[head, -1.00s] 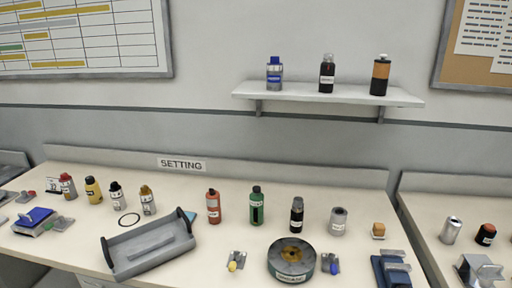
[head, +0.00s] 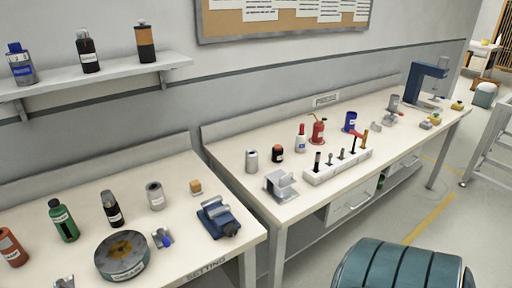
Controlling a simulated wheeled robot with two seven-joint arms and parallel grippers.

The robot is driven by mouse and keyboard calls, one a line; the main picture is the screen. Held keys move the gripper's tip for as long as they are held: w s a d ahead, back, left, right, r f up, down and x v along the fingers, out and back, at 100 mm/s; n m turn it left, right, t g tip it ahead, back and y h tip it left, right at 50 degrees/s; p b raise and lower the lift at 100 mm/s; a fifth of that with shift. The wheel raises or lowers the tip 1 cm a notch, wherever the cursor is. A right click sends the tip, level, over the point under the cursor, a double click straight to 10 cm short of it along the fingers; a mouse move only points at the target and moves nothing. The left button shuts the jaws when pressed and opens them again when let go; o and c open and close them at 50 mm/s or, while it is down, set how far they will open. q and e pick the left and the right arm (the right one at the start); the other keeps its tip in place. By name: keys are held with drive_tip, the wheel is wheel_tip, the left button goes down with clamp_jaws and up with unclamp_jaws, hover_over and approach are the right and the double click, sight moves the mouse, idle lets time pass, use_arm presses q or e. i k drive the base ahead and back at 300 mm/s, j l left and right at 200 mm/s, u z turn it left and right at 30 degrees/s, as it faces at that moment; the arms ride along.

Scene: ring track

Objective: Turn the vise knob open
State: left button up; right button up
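A blue vise with grey jaws (head: 218,217) sits at the right front corner of the near workbench in the head view. A darker round part (head: 231,229) shows at its front right end; it is too small to tell if this is the knob. I cannot tell how far the jaws stand apart. Neither of my grippers is in view.
Left of the vise are a round dark tin (head: 122,256), a grey cylinder (head: 155,196) and several bottles. A gap separates this bench from a second workbench (head: 235,158) with tools. A teal banded rounded thing (head: 400,268) stands at bottom right.

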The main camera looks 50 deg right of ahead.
sight(229, 229)
drive_tip(key=z, duration=1.35)
